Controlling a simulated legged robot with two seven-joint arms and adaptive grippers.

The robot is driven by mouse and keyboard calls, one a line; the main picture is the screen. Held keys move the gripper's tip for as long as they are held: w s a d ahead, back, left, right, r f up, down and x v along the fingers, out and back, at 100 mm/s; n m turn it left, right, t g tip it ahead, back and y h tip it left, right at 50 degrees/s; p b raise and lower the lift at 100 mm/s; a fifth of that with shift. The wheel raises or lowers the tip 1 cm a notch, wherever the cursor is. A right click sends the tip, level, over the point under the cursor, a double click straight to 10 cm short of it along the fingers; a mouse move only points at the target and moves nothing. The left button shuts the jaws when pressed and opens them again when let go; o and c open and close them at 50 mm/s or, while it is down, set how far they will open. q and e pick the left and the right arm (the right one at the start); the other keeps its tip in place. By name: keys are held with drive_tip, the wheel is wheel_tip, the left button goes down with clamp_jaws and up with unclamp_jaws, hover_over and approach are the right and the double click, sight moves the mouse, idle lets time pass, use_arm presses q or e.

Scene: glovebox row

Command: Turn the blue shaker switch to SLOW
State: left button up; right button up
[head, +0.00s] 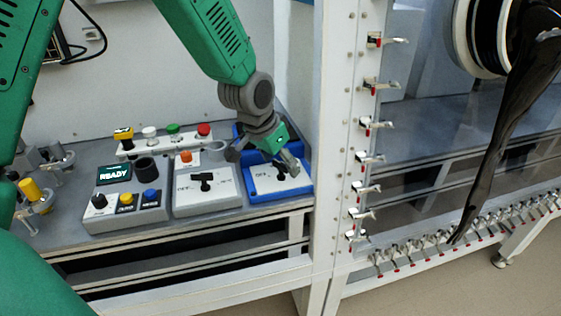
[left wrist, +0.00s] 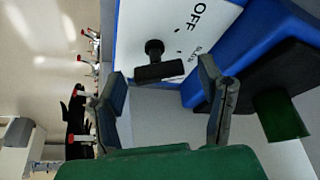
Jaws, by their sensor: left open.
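The blue shaker (head: 262,193) stands at the right end of the bench, with a white top plate and a blue frame. Its black switch (left wrist: 160,72) shows in the left wrist view, with OFF and SLOW printed beside it on the white plate (left wrist: 215,22). I cannot tell surely which mark the switch points to. My left gripper (head: 264,160) is above the back of the shaker, pointing down. In the left wrist view my left gripper (left wrist: 164,80) has its fingers apart, one on each side of the switch, with nothing held. My right gripper is not in view.
A grey box (head: 205,203) with a similar black switch stands just left of the shaker. Further left is a button console (head: 125,208) with a READY screen. A white post (head: 335,130) with clamps rises close on the right. A black glove (head: 510,110) hangs beyond it.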

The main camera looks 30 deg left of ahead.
use_arm(q)
drive_tip(key=c, duration=1.2)
drive_tip(key=shift+o, duration=0.2)
drive_tip(key=shift+r, duration=0.1)
